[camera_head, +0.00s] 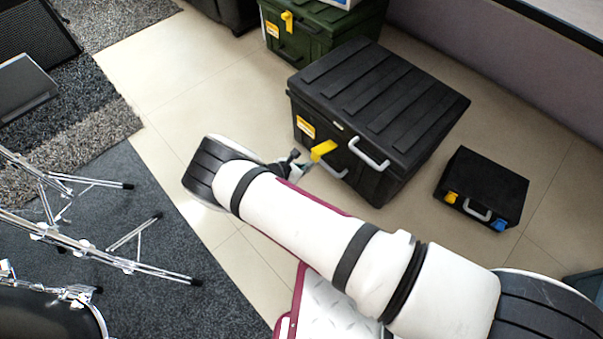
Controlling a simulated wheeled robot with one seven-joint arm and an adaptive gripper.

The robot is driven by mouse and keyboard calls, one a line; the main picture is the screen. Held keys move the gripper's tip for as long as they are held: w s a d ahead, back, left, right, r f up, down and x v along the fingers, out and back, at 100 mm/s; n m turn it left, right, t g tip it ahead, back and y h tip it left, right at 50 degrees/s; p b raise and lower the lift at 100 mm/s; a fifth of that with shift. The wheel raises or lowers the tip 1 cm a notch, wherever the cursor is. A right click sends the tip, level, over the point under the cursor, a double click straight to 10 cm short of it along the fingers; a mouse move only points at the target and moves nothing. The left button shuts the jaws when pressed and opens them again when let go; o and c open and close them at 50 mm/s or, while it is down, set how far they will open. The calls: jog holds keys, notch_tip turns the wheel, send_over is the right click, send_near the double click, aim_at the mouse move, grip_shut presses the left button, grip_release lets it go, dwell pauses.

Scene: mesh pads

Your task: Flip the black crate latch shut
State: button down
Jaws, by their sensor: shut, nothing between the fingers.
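The black crate (385,92) stands on the tiled floor right of centre, with a ribbed lid that is down. Its yellow latch (322,149) sticks out from the front face, near the left end of a grey handle (369,153). My gripper (301,161) is shut with nothing in it, just left of and below the latch. I cannot tell whether it touches the latch.
A green crate (311,33) stands behind, and a small black case (484,187) stands to the right. Chrome stands (100,255) and rugs fill the left. A low wall (480,45) runs along the back right.

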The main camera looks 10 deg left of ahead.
aim_at(314, 151)
jog(key=shift+w+d+r, duration=0.1)
jog(key=shift+w+r, duration=0.05)
jog(key=shift+r, duration=0.3)
jog(key=r+g+y+p, duration=0.1)
jog(key=r+p, duration=0.1)
jog(key=r+g+y+p, duration=0.1)
jog(key=r+g+p, duration=0.1)
jog(key=r+g+y+p, duration=0.1)
jog(key=r+p, duration=0.1)
jog(key=shift+w+d+r, duration=0.15)
jog(key=shift+w+d, duration=0.15)
jog(key=shift+w, duration=0.1)
jog(key=r+g+y, duration=0.1)
jog(key=w+d+r+g+y, duration=0.1)
jog(key=shift+w+r+g, duration=0.1)
jog(key=shift+r+g, duration=0.2)
jog(key=shift+g, duration=0.1)
jog(key=shift+w+d+r+g+y+b, duration=0.35)
jog(key=shift+w+r+g+y+b, duration=0.1)
jog(key=shift+r+g+y+b, duration=0.15)
jog(key=shift+w+d+r+g+y+b, duration=0.35)
jog(key=shift+w+r+g+y+b, duration=0.1)
jog(key=shift+r+g+y+b, duration=0.1)
jog(key=shift+s+a+r, duration=0.1)
jog(key=shift+a+r, duration=0.05)
jog(key=shift+r, duration=0.15)
